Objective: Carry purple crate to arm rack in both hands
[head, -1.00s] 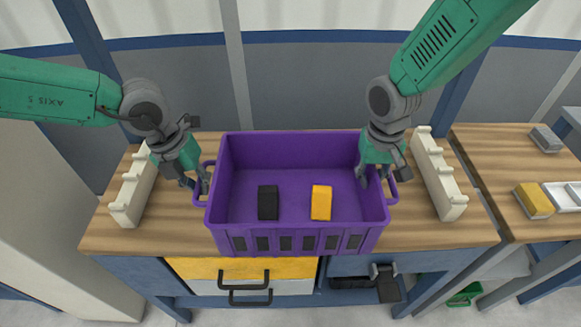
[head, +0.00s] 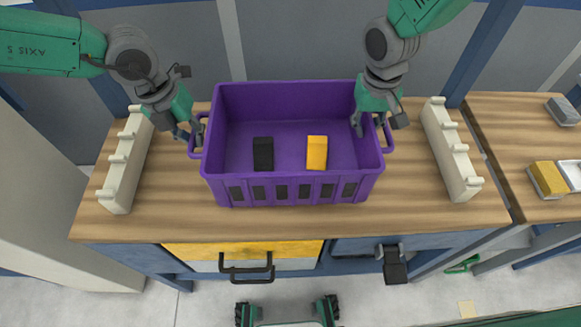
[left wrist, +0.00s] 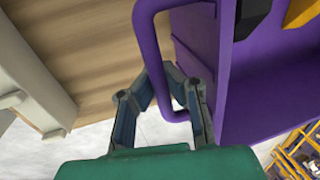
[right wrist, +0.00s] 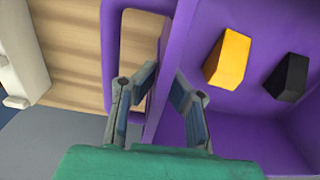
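The purple crate (head: 290,190) is between two cream notched racks over the wooden table. It holds a black block (head: 263,154) and a yellow block (head: 317,153). I cannot tell whether its base touches the table. My left gripper (head: 196,130) is at the crate's left handle; the handle bar (left wrist: 172,62) passes between its fingers in the left wrist view. My right gripper (head: 370,126) is at the right handle; purple plastic lies between its fingertips in the right wrist view (right wrist: 163,78). The left rack (head: 125,165) and right rack (head: 452,152) stand upright.
Bare tabletop (head: 290,225) lies in front of the crate. A drawer with a dark handle (head: 246,268) is below the table's front edge. A second table at right bears a yellow sponge-like block (head: 548,178) and a grey block (head: 562,109).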

